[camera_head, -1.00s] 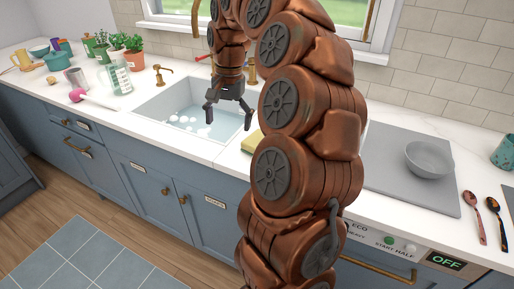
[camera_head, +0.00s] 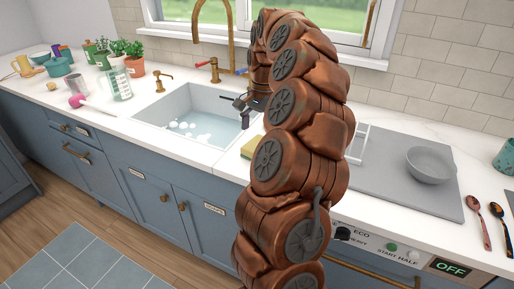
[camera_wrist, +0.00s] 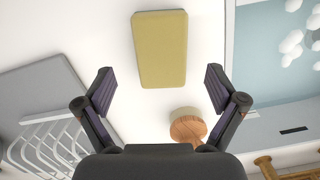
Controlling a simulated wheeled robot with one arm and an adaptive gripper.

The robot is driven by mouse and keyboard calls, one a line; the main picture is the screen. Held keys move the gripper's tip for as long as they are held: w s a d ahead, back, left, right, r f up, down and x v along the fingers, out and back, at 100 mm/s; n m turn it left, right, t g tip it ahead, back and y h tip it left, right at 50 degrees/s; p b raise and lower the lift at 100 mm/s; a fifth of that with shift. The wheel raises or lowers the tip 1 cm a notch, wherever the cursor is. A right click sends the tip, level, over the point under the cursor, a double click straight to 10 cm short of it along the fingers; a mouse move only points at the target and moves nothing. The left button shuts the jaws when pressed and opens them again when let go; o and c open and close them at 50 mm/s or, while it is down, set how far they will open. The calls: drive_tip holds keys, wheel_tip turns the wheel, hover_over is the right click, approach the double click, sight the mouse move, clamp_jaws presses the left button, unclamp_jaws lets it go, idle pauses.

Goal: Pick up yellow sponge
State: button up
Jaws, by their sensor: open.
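The yellow sponge (camera_wrist: 160,48) lies on the white counter in the wrist view, just beyond the fingertips and roughly centred between them. In the head view only a part of the sponge (camera_head: 250,148) shows, beside the sink's right edge, as my arm hides the rest. My gripper (camera_wrist: 158,90) is open and empty, with its two fingers wide apart. In the head view my gripper (camera_head: 241,106) is partly hidden behind my arm, over the right side of the sink.
The sink (camera_head: 203,118) with foamy water is left of the sponge. A round wooden-backed brush (camera_wrist: 188,126) is near the right finger. A white dish rack (camera_wrist: 50,145) stands on the other side. A grey bowl (camera_head: 429,165) sits farther right.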

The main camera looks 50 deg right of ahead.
sight(257, 143)
drive_tip(key=shift+a+f+p, duration=0.2)
drive_tip(key=shift+f+p, duration=0.1)
drive_tip(key=shift+f, duration=0.9)
drive_tip(key=shift+a+f+p, duration=0.2)
drive_tip(key=shift+f+p, duration=0.1)
drive_tip(key=shift+f, duration=0.9)
drive_tip(key=shift+c, duration=0.2)
drive_tip(key=c, duration=1)
